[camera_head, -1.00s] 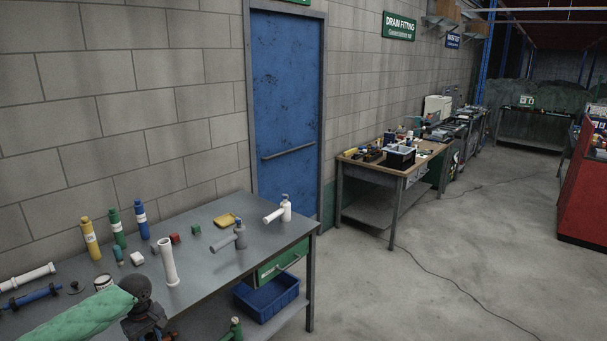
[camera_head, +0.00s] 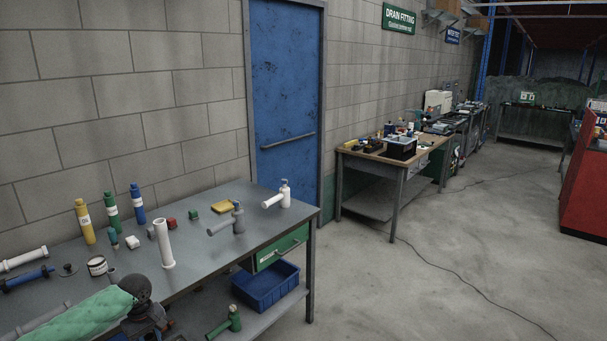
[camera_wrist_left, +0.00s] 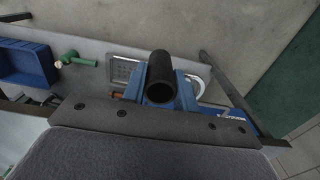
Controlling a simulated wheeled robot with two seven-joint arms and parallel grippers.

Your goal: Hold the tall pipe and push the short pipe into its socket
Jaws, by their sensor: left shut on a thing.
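My left gripper (camera_head: 150,318) is at the bottom left of the head view, at the bench's front edge, its arm in a green sleeve. In the left wrist view it is shut on a dark pipe (camera_wrist_left: 160,66), whose open end faces the camera. I cannot tell what lies at the pipe's far end. Blue parts (camera_wrist_left: 187,92) flank the pipe. A white pipe (camera_head: 164,243) stands upright on the bench behind my gripper. A grey branched fitting (camera_head: 238,218) and a white one (camera_head: 285,193) stand farther right. My right gripper is not in view.
Yellow, green and blue bottles (camera_head: 85,221) stand along the back of the bench (camera_head: 200,260). Pipes (camera_head: 25,259) lie at its left. A blue bin (camera_head: 265,287) and a green fitting (camera_head: 234,320) are on the lower shelf. Floor to the right is open.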

